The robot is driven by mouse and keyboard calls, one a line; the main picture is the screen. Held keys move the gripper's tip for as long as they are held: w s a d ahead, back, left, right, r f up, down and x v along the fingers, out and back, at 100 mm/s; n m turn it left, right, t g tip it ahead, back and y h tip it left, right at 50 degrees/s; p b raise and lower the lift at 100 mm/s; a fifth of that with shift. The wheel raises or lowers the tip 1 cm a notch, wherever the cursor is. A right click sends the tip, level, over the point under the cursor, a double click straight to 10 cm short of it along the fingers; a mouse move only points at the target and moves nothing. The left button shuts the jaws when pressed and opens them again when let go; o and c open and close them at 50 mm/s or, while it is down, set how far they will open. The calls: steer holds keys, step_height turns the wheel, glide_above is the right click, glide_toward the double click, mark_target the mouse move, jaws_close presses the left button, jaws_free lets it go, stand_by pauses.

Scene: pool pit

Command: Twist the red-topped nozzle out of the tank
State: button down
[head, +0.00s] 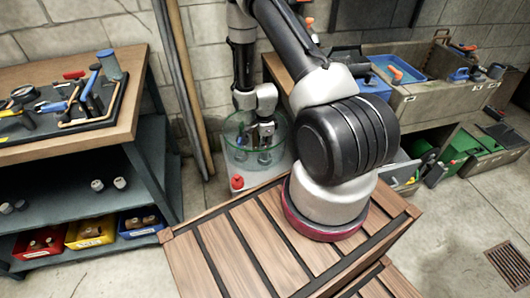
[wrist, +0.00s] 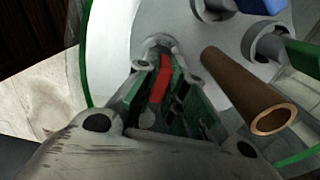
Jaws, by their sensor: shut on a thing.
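The clear round tank (head: 240,128) with a green rim stands behind the wooden slatted platform. My gripper (head: 264,150) reaches down inside it. In the wrist view my gripper (wrist: 160,92) is shut on the red-topped nozzle (wrist: 164,72). The red top shows as a narrow strip between the green-padded fingers. The nozzle's lower end meets a round grey fitting on the pale tank floor (wrist: 112,35); whether it is seated or loose cannot be told. In the head view my gripper hides the nozzle.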

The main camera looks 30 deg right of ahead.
steer(key=shift+r, duration=2.45)
step_height(320, 180, up, 13)
stand_by(0.3)
